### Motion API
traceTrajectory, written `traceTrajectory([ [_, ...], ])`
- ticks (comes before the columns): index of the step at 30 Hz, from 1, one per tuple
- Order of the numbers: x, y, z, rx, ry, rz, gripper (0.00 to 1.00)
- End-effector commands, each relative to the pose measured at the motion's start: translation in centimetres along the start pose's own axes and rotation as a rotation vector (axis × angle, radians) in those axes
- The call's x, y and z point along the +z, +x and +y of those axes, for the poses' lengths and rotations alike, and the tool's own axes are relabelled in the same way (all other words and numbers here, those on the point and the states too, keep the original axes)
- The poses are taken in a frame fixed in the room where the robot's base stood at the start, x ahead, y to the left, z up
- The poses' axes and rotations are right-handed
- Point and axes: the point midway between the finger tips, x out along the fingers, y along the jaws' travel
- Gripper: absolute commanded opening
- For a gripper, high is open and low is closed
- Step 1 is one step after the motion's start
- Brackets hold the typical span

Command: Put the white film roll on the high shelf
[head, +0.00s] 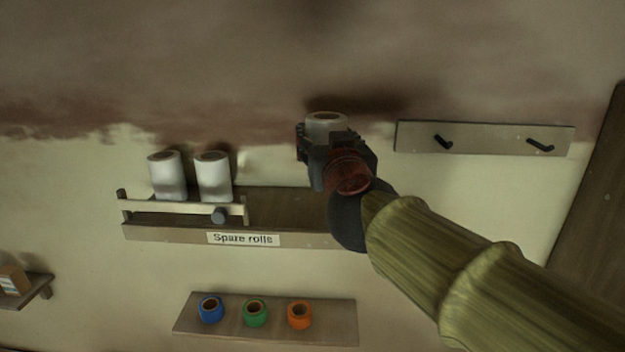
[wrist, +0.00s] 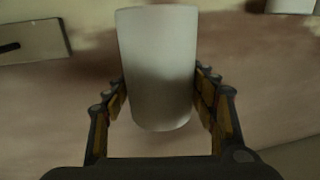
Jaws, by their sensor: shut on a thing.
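My gripper (head: 325,150) is shut on the white film roll (head: 326,121). The roll is upright, with its top and core hole showing above the fingers in the head view. In the wrist view the white film roll (wrist: 158,65) stands between the two fingers (wrist: 160,100), clear of the wall behind. The high shelf (head: 290,212) carries a label reading "Spare rolls" (head: 243,239). In the head view my gripper appears above the shelf's right end; my arm hides that end. I cannot tell how far the roll is from the shelf in depth.
The shelf's middle is bare. A hook board (head: 485,140) is at right. A lower shelf (head: 340,320) holds blue, green and orange tape rolls.

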Motion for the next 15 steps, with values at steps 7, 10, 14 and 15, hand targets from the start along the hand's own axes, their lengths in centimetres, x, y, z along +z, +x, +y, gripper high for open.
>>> traceTrajectory([
  [7, 3.2, 5.6, -0.8, 0.001, -0.002, -0.002, 0.22],
  [10, 5.1, 6.9, -0.9, 0.001, -0.001, -0.001, 0.22],
  [14, 6.6, 8.3, -1.1, 0.002, -0.001, 0.0, 0.22],
  [15, 6.8, 8.6, -1.2, 0.002, 0.0, 0.001, 0.22],
])
